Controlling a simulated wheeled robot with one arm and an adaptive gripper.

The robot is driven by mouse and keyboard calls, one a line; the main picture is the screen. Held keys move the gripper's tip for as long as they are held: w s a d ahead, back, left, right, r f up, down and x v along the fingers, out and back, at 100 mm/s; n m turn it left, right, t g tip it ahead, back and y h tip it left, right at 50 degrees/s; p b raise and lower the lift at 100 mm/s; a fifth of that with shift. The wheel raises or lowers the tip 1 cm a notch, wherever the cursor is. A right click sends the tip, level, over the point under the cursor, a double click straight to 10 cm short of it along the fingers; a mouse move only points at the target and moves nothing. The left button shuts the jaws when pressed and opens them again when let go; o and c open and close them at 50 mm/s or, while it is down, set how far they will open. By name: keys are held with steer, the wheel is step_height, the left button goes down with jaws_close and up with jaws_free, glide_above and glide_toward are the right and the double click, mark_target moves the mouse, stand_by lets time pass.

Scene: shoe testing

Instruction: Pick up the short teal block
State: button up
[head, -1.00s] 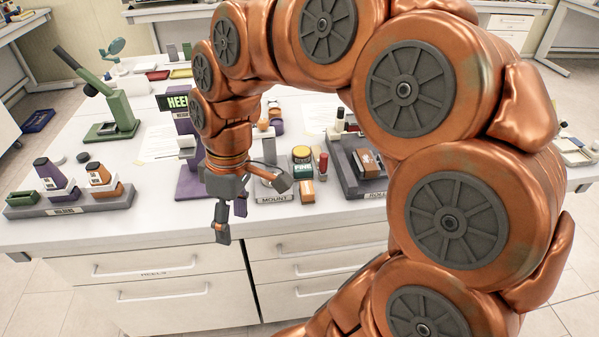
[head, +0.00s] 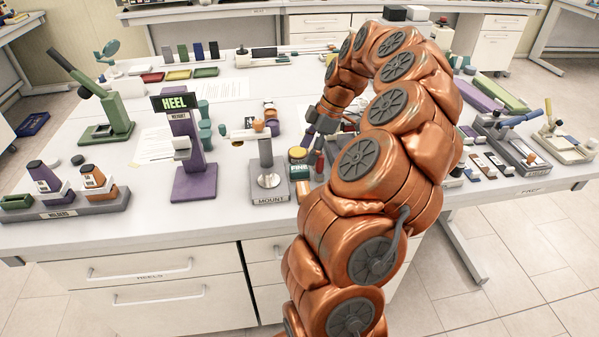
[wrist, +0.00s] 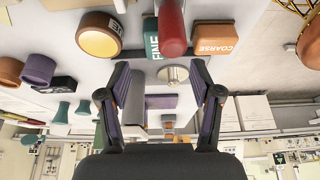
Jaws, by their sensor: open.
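A short teal block marked FINE (head: 299,172) stands on the table right of the MOUNT stand. In the wrist view the teal block (wrist: 151,38) is partly covered by a red cylinder. My gripper (head: 313,148) is over the table just beyond and right of this block, partly hidden by my arm. In the wrist view my gripper (wrist: 160,68) has its two fingers spread apart with nothing held between them. Taller teal waisted pieces (head: 205,133) stand beside the purple HEEL stand.
The red cylinder (wrist: 172,28) and an orange COARSE block (wrist: 214,37) crowd the teal block. A yellow-topped round jar (wrist: 100,38) is near it. The MOUNT stand (head: 268,178) is close on the left. Bare tabletop (head: 235,205) lies left of that stand.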

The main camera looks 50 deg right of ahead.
mark_target(299, 167)
steer(key=shift+p+x, duration=0.6)
steer(key=shift+x, duration=0.75)
steer(key=shift+p+x, duration=0.9)
steer(key=shift+x, duration=1.35)
steer(key=shift+w+d, duration=0.1)
steer(key=shift+d, duration=0.05)
jaws_close()
steer(key=shift+r, duration=0.2)
steer(key=shift+r+b, duration=1.05)
steer(key=shift+r, duration=0.55)
steer(key=s+a+r+b, duration=0.1)
steer(key=s+a+b, duration=0.4)
steer(key=s+a, duration=0.4)
steer(key=s, duration=0.4)
steer(key=shift+a+r, duration=0.25)
steer(key=shift+a, duration=0.05)
